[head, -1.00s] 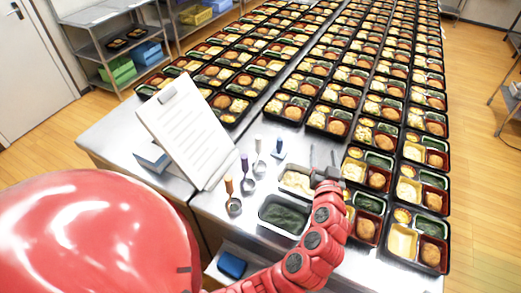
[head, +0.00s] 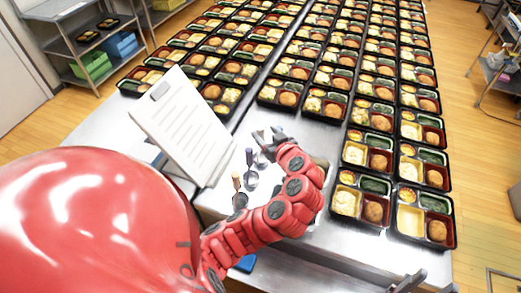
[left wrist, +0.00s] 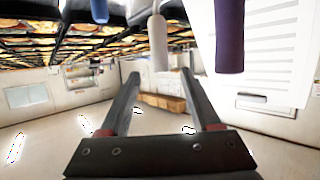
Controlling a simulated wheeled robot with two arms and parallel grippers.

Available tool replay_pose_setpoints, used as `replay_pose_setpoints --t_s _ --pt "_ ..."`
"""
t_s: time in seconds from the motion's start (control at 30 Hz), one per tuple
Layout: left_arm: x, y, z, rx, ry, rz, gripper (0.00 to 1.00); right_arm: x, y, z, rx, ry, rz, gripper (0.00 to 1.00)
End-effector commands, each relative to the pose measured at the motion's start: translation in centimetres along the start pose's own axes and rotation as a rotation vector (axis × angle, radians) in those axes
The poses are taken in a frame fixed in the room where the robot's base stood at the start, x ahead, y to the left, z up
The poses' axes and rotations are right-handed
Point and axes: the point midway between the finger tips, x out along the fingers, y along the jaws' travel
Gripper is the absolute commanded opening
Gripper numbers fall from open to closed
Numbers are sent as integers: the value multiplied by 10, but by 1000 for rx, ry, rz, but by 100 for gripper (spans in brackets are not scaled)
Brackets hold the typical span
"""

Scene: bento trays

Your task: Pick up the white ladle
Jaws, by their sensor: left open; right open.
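The white ladle's pale handle (left wrist: 158,42) hangs upright in the left wrist view, in line with the gap between my left fingers. Its bowl is out of that view, and in the head view my gripper and arm mostly hide the ladle. My left gripper (head: 268,136) is open at the ladle row, and in the left wrist view its fingers (left wrist: 159,76) point toward the handle with nothing gripped. My right gripper (head: 408,282) shows partly at the bottom right of the head view, open and away from the ladles.
A purple-handled ladle (head: 249,157) stands close beside, its handle (left wrist: 229,38) right of the white one. A brown-handled ladle (head: 236,181) is nearer. A blue handle (left wrist: 98,10) is left. A clipboard (head: 180,125) leans nearby. Rows of bento trays (head: 367,158) fill the table.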

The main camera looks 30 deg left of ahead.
Motion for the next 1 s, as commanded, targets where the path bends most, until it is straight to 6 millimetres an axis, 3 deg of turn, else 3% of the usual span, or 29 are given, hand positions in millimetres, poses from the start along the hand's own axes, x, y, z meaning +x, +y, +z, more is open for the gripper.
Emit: replay_pose_setpoints --t_s 0.1,0.5,0.6,0.8,1.0 --pt "16 0 3 -2 3 0 64 -12 -1 2 0 0 0 50" --pt "42 -1 3 1 3 0 64 -27 -1 5 0 0 0 50" --pt "55 -4 -3 4 -4 -6 64 -6 0 1 0 1 0 50" --pt "75 -2 1 2 -2 -1 64 -1 0 0 0 0 0 50" --pt "77 -1 2 1 -1 2 64 -2 0 0 0 0 0 50"
